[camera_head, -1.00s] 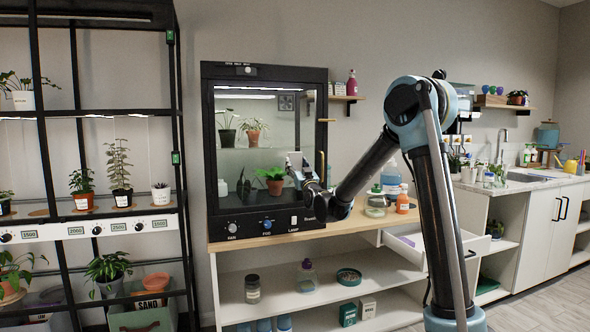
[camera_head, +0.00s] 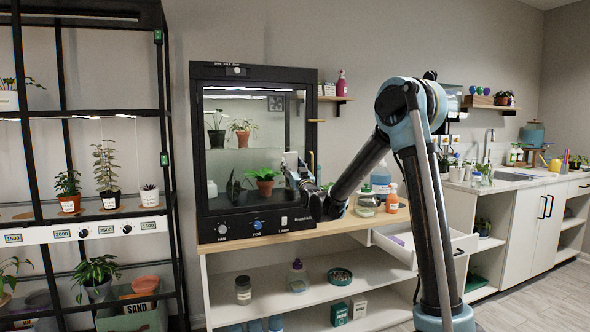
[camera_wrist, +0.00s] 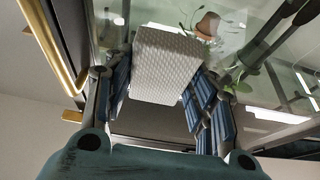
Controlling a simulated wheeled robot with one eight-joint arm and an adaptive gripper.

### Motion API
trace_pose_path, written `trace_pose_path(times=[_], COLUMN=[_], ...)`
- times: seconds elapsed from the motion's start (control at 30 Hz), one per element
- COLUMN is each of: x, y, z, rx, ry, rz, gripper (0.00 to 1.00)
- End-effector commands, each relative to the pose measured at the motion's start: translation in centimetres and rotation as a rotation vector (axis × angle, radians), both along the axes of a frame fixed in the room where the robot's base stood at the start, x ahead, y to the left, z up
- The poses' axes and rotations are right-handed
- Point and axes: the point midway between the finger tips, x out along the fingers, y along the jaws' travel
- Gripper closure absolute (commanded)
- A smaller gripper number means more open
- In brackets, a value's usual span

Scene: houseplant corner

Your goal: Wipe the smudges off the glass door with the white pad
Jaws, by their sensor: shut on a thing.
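My gripper (camera_head: 302,180) is in front of the right part of the glass door (camera_head: 258,115) of the black plant cabinet. It is shut on the white pad (camera_wrist: 166,65), a textured block held between the blue-ribbed fingers in the wrist view. In the head view the pad (camera_head: 291,160) is a small pale shape at the glass. I cannot tell whether it touches the glass. Potted plants show through the door. No distinct smudges can be made out at this size; part of the glass is hidden behind my gripper and the pad.
The cabinet stands on a wooden counter (camera_head: 228,246). A brass handle (camera_wrist: 57,50) is close beside my gripper. An open white drawer (camera_head: 425,244) juts out below.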

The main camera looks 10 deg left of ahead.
Motion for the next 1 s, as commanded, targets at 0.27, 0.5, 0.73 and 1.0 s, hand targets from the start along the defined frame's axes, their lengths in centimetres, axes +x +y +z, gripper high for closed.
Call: trace_pose_path(times=[0.27,0.5,0.73,1.0], x=[-1.1,-1.6,-2.4,-3.5], y=[2.0,2.5,3.7,5.2], z=[0.0,0.0,0.0,0.0], rx=[-0.001,-0.001,0.0,-0.002], ry=[0.002,0.002,0.001,0.0], rz=[0.004,0.003,0.004,0.004], gripper=[0.68,0.68,0.68,0.68])
